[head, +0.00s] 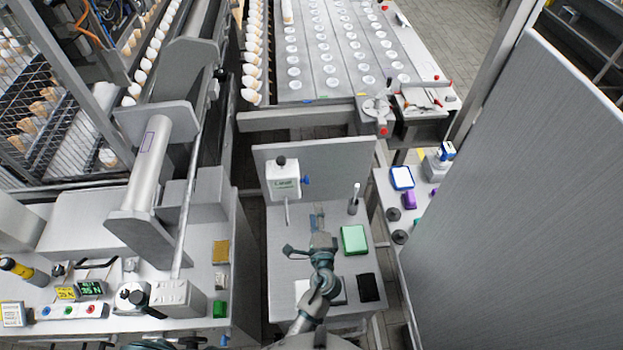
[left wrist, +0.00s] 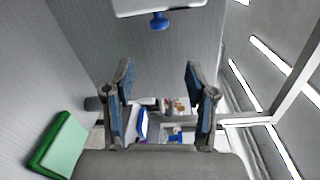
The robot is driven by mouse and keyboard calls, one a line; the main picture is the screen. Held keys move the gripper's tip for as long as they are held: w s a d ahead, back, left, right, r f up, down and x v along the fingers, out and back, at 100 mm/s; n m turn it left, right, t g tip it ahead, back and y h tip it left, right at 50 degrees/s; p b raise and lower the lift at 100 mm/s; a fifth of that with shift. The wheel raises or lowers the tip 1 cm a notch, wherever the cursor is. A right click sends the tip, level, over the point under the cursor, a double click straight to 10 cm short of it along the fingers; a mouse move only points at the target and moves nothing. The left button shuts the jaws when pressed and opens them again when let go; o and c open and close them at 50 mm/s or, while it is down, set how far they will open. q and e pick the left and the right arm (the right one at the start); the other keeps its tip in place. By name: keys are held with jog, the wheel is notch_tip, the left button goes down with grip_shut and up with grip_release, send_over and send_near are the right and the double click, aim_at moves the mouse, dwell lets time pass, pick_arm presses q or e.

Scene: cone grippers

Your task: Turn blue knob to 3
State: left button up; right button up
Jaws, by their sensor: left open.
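The blue knob (head: 306,180) sits on the right side of a white box (head: 283,178) mounted on an upright grey panel. In the left wrist view the blue knob (left wrist: 158,21) shows near the top, under the box's white edge (left wrist: 170,6). Its dial marks and setting are too small to read. My left gripper (head: 308,235) is in front of the panel, below the knob and apart from it. In the left wrist view my left gripper (left wrist: 160,75) has its two fingers spread, with nothing between them.
A metal rod (head: 286,212) hangs below the box. A large grey panel (head: 510,200) stands at right. Machinery fills the left.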

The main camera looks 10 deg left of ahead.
aim_at(307, 183)
pick_arm(q)
jog(key=x, duration=0.4)
jog(key=a+b+x, duration=0.1)
jog(key=x, duration=0.7)
jog(key=shift+w+a+f, duration=0.1)
jog(key=shift+w+a, duration=0.15)
jog(key=shift+w+d, duration=0.45)
jog(key=shift+w, duration=0.05)
jog(key=shift+a, duration=0.55)
jog(key=c, duration=0.8)
grip_shut()
jog(key=shift+s, duration=0.1)
